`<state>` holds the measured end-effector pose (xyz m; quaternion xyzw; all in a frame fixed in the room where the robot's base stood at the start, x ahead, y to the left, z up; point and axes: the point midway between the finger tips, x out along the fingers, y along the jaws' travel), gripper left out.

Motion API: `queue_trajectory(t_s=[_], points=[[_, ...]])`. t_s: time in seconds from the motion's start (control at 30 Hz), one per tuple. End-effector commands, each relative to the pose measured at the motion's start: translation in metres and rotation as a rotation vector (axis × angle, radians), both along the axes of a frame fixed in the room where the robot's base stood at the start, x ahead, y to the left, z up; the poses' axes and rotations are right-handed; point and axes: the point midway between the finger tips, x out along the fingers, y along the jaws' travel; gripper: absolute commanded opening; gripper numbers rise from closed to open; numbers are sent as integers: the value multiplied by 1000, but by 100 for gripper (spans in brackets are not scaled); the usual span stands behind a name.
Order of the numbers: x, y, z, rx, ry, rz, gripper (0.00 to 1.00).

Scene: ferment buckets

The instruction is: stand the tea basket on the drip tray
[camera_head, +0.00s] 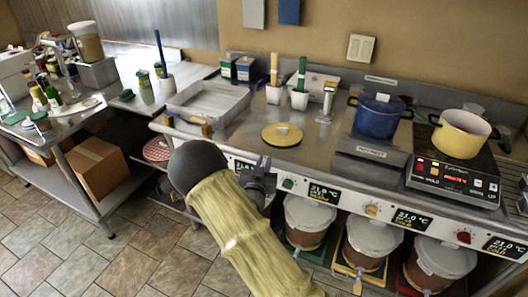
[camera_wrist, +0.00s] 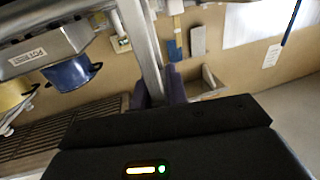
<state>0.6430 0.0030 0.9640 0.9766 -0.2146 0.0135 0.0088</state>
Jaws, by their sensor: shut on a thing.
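My gripper (camera_head: 264,164) is in front of the counter's front edge, beside the control panel. It is shut, with purple-grey fingers (camera_wrist: 160,92) around a grey metal bar (camera_wrist: 145,45) in the wrist view. The bar looks like part of the tea basket; the basket's body cannot be made out, and my arm and gripper cover much of that spot in the head view. A shallow, empty-looking grey metal tray (camera_head: 190,117) stands on the counter, up and left of my gripper. It may be the drip tray, but I cannot tell for certain.
A yellow disc (camera_head: 282,135) lies on the counter near my gripper. A blue pot (camera_head: 377,116) stands on a scale and a cream pot (camera_head: 461,133) on a hot plate. White cups with tools stand behind. Lidded buckets (camera_head: 310,215) sit below the panel.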

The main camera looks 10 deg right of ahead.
Motion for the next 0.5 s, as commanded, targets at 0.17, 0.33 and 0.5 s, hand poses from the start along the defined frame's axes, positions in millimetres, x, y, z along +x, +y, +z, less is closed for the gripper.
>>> queue_trajectory(t_s=[0.17, 0.33, 0.5], points=[[-10, 0, -54, -11, 6, 100, 0], [-23, 0, -100, -10, 7, 204, 0], [-40, -1, -143, -4, 13, 310, 0]])
